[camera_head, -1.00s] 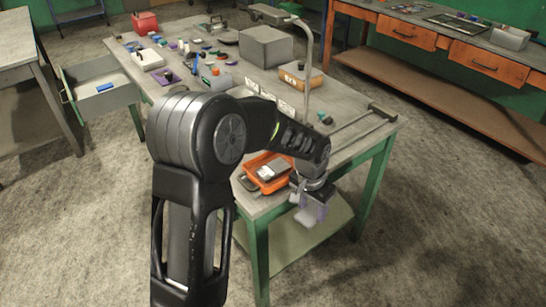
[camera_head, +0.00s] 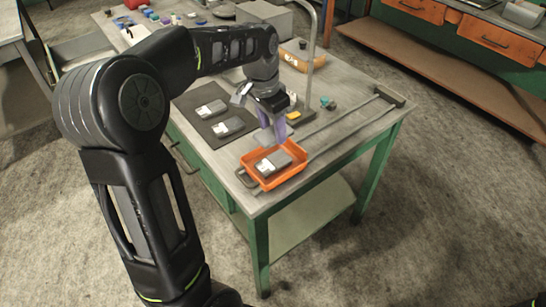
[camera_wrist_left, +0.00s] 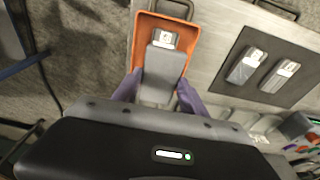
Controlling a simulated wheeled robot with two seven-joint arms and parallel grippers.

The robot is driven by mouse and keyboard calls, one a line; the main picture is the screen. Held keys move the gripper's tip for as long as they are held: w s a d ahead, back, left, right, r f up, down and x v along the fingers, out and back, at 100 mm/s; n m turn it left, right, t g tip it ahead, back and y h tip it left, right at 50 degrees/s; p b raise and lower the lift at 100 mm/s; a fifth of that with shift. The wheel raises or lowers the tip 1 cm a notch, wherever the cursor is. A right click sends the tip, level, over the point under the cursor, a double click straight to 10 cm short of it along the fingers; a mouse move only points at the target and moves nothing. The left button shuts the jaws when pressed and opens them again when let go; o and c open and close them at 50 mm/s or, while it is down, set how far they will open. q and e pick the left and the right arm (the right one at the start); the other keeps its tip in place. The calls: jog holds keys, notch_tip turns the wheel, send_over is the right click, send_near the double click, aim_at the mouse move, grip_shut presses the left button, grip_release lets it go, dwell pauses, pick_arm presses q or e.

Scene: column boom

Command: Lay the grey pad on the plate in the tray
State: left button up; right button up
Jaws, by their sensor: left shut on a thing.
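The orange tray (camera_head: 246,176) sits near the front corner of the workbench. A dark grey plate (camera_head: 274,162) with a white label lies in it. In the left wrist view the tray (camera_wrist_left: 140,42) is straight ahead, with the plate (camera_wrist_left: 166,60) inside. My left gripper (camera_head: 271,135) has purple fingers and is above the far side of the tray. It is shut on the grey pad (camera_wrist_left: 156,94), which shows between the fingers in the left wrist view. The pad is partly hidden by the fingers in the head view. My right gripper is not in view.
Two similar labelled grey blocks (camera_head: 211,108) lie on a dark mat (camera_head: 197,127) beside the tray. A curved metal post (camera_head: 312,60) stands behind the gripper. A long rail (camera_head: 350,122) lies to the right. An orange bin (camera_head: 296,58) is farther back.

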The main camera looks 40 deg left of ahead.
aim_at(269, 135)
pick_arm(q)
jog(key=shift+f+p, duration=0.3)
jog(key=shift+f, duration=2.5)
jog(key=shift+f+p, duration=0.3)
jog(key=shift+f, duration=1.6)
jog(key=shift+f, duration=0.1)
jog(key=o, duration=1.3)
jog(key=r, duration=0.4)
jog(key=s+r, duration=0.1)
jog(key=r, duration=0.3)
jog(key=r+b, duration=0.1)
jog(key=r, duration=0.3)
jog(key=shift+s+a+r, duration=0.1)
jog(key=shift+s+a, duration=0.1)
jog(key=shift+s, duration=0.2)
